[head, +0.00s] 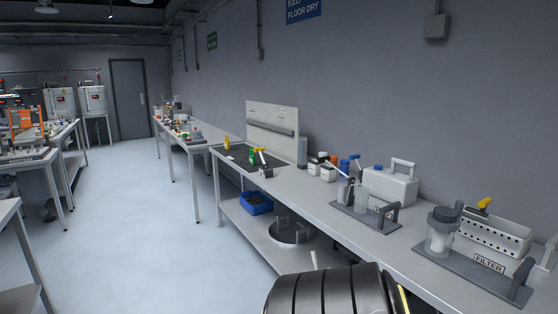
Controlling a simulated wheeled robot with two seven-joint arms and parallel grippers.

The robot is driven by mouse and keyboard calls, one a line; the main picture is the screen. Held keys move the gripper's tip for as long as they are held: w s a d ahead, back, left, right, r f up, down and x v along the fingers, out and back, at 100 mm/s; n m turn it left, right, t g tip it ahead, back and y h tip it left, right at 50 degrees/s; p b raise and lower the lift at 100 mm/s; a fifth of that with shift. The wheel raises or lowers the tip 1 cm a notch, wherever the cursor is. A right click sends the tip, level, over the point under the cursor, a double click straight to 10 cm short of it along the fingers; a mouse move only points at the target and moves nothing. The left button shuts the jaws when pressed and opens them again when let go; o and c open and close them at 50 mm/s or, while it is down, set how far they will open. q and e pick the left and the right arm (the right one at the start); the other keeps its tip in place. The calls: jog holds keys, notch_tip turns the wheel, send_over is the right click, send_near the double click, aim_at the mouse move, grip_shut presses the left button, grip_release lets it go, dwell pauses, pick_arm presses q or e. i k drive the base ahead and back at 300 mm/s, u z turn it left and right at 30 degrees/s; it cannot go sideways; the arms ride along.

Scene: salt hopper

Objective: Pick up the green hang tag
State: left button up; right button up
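A small green item (252,156) stands on the dark mat at the far end of the long grey bench, by the upright light panel. It is too small for me to tell whether it is the green hang tag. No other clear green tag shows on this bench. Neither of my grippers is in view.
The long bench (310,190) runs along the right wall. It holds a white jug (391,184), a FILTER stand (470,262), a perforated white bin (495,238) and bottles. A blue bin (256,202) sits on its lower shelf. The floor (130,240) at left is clear.

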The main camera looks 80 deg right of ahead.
aim_at(252, 157)
jog(key=z, duration=0.9)
jog(key=i, duration=0.45)
jog(key=z, duration=0.55)
